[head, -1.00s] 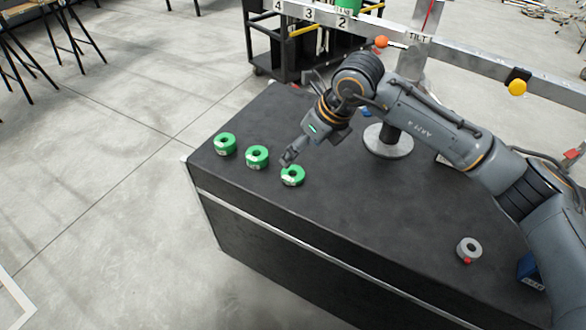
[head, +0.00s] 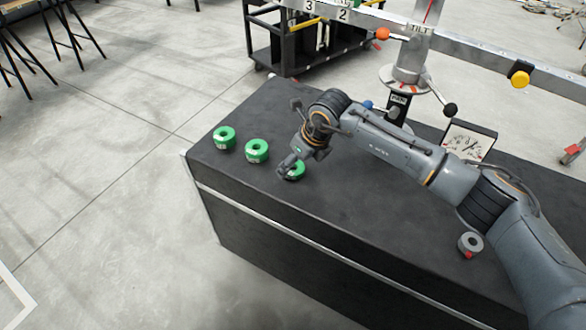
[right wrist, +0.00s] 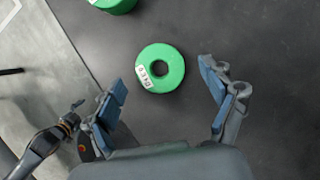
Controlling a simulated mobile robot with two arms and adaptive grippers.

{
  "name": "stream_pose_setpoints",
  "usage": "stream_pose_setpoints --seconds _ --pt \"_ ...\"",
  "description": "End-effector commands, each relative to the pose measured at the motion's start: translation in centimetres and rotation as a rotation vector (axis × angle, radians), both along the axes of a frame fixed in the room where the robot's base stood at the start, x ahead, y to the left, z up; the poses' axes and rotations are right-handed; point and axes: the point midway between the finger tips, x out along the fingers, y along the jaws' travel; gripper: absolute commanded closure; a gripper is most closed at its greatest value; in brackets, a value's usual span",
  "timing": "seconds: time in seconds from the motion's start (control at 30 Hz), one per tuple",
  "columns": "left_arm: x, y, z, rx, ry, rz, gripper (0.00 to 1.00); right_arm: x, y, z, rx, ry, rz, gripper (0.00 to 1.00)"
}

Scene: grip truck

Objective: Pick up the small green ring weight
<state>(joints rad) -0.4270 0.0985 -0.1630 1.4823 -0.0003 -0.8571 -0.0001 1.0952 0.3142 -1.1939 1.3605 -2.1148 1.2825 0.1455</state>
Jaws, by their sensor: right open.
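Three green ring weights lie flat on the dark tabletop in the head view: one at the far left (head: 218,145), one in the middle (head: 250,158) and one at the right (head: 299,174). My right gripper (head: 287,165) is low at the right-hand ring and partly covers it. In the right wrist view this ring (right wrist: 173,81) shows whole, with a white label. The open fingers of my right gripper (right wrist: 163,87) stand on either side, apart from it, with the ring slightly ahead of the fingertips. A dark arm at the lower left there may be my left; its jaws are unclear.
Another green ring (right wrist: 118,5) shows at the top of the right wrist view. A dial gauge (head: 468,140) and a post with a metal beam (head: 455,55) stand behind my arm. The table's front-left edge is clear.

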Motion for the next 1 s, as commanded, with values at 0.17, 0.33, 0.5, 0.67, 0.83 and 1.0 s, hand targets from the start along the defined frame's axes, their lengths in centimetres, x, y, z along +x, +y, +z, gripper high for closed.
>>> stream_pose_setpoints --seconds 0.17,0.33,0.5,0.67,0.83,1.0 --pt "0.75 -0.06 0.79 -0.002 -0.015 0.001 0.21 0.28 0.37 -1.15 0.0 0.001 0.0 0.16" --pt "0.64 -0.03 0.81 -0.002 -0.012 0.002 0.21 0.29 0.35 -1.13 0.0 0.0 0.0 0.16" --pt "0.21 0.02 0.59 0.0 -0.004 0.002 0.21 0.29 0.34 -1.11 0.0 0.0 0.0 0.47" --pt "0.06 0.03 0.51 -0.001 -0.002 0.002 0.21 0.29 0.34 -1.1 0.0 0.0 0.0 0.79" --pt "0.11 0.01 0.53 -0.001 -0.005 0.002 0.21 0.32 0.37 -1.01 0.001 -0.001 0.0 0.87" --pt "0.14 -0.02 0.56 -0.001 -0.006 0.001 0.21 0.35 0.37 -0.73 0.001 -0.002 0.001 0.87"
